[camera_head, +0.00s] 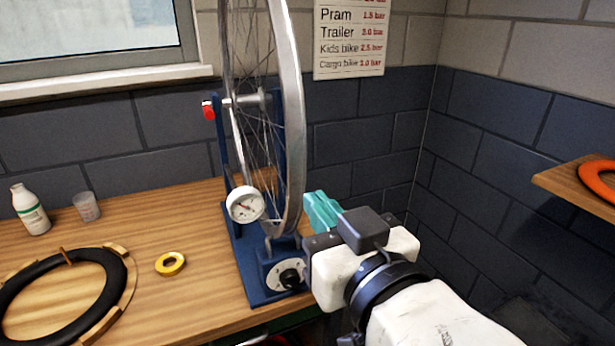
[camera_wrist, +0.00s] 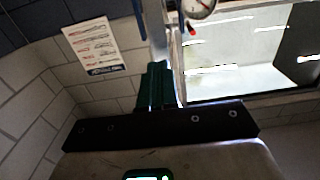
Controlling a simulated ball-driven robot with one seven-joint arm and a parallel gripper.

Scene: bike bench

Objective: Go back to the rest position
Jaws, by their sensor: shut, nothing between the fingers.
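My gripper (camera_head: 322,208) is at the right of the wheel stand in the head view, with its teal fingers shut and empty. In the wrist view the fingers (camera_wrist: 153,85) show dark green and together, close beside the wheel rim. The bicycle wheel (camera_head: 292,120) stands upright in a blue truing stand (camera_head: 247,262) on the bench. A round white gauge (camera_head: 245,204) sits at the front of the stand, and a gauge also shows at the top of the wrist view (camera_wrist: 199,8). Whether the fingers touch the wheel cannot be told.
The wooden bench (camera_head: 200,300) holds a black tyre on a wooden ring (camera_head: 118,275), yellow tape (camera_head: 170,264), a white bottle (camera_head: 30,210) and a small cup (camera_head: 87,207). A shelf (camera_head: 570,183) with an orange ring (camera_head: 597,178) is at the right. A pressure chart (camera_head: 349,40) hangs behind.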

